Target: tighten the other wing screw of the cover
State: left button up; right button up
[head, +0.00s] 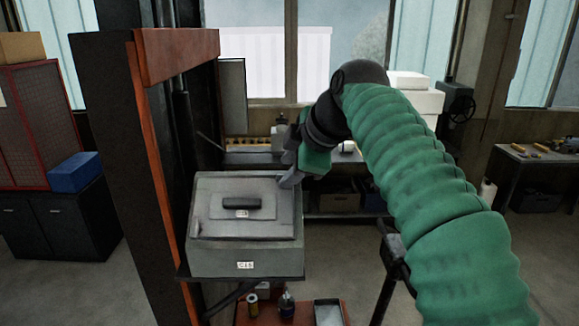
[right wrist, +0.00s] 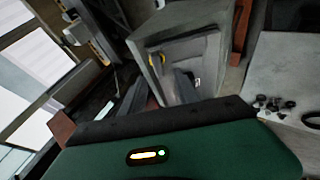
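The grey box (head: 246,258) with its lidded cover (head: 220,222) sits on a bracket shelf at the dark column. The cover has a dark handle (head: 242,203) and a small label. My right gripper (head: 290,172) is at the box's far right corner, partly hidden by its own arm. In the right wrist view its two fingers (right wrist: 158,95) stand apart, with the box (right wrist: 190,58) close beyond them. No wing screw is clear in the head view. My left gripper is out of view.
The dark column with an orange edge (head: 160,150) stands left of the box. A red cart (head: 262,311) with small cans and a tray is below. A workbench (head: 345,213) stands behind. A blue box (head: 75,172) rests on a cabinet at left.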

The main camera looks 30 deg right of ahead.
aim_at(281, 176)
jog(key=shift+w+a, duration=0.25)
jog(key=shift+w+a+f, duration=0.1)
jog(key=shift+w+a, duration=0.05)
jog(key=shift+w, duration=0.25)
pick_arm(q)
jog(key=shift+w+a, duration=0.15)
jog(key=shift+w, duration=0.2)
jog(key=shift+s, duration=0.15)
pick_arm(e)
jog(key=shift+s, duration=0.15)
jog(key=shift+d+f, duration=0.25)
jog(key=shift+f, duration=0.05)
jog(key=shift+b+x, duration=0.35)
jog(key=shift+x, duration=0.55)
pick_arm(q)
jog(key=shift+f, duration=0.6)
pick_arm(e)
jog(key=shift+d+f, duration=0.3)
jog(key=shift+f, duration=0.05)
jog(key=shift+w+d, duration=0.1)
jog(key=shift+w, duration=0.15)
jog(key=shift+c, duration=0.5)
